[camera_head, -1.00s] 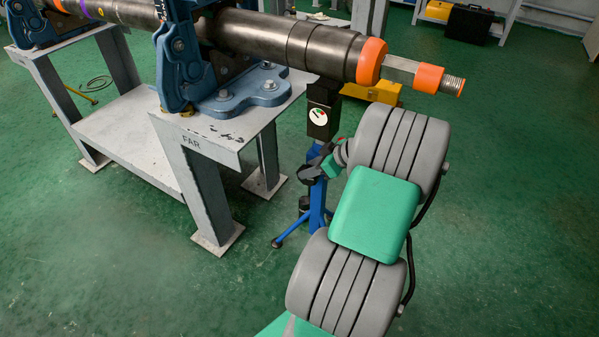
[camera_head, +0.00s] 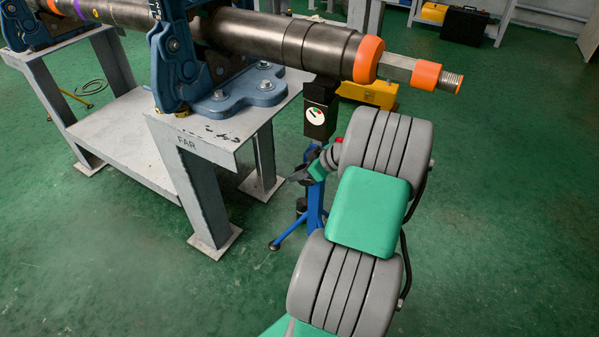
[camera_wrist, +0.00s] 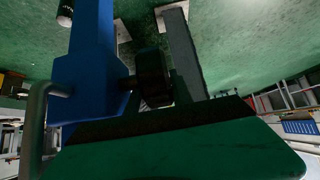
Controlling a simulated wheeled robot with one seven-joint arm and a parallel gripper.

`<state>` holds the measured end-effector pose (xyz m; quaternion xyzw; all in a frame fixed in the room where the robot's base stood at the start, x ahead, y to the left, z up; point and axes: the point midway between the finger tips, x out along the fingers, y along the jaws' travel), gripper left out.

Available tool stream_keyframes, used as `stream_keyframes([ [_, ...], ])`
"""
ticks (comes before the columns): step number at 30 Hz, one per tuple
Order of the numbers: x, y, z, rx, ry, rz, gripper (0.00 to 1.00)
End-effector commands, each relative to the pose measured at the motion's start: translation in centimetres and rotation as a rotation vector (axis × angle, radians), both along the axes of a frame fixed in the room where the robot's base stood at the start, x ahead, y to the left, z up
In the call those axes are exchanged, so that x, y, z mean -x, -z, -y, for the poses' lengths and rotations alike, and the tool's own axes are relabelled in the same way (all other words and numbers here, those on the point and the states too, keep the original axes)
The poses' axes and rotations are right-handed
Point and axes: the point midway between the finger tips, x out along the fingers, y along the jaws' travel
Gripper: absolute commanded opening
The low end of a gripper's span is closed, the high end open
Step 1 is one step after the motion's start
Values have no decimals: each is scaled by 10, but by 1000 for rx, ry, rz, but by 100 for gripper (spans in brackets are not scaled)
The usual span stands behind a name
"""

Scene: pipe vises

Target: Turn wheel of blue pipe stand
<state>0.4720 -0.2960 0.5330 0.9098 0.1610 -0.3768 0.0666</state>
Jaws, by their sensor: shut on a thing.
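The blue pipe stand (camera_head: 316,205) stands on the floor under the orange-capped end of the pipe (camera_head: 330,52). It has a black head with a round gauge-like dial. In the wrist view its blue column (camera_wrist: 95,72) rises at left, with a dark knob-like part (camera_wrist: 152,78) on a short shaft beside it. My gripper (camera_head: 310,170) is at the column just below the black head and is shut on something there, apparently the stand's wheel. My green finger with a dark pad fills the lower wrist view. The exact contact is hidden.
A grey steel table (camera_head: 215,140) marked FAR stands left of the stand and carries a blue pipe vise (camera_head: 240,95). A yellow case (camera_head: 375,94) lies behind the stand. The green floor to the right is clear.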

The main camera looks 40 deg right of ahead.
Motion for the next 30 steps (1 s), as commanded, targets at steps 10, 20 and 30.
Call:
stream_keyframes([
  [10, 0, 0, 1, -5, 1, 13, 0],
  [20, 2, 1, 2, -59, 3, 156, 0],
  [30, 4, -3, 2, -140, 3, 379, 0],
])
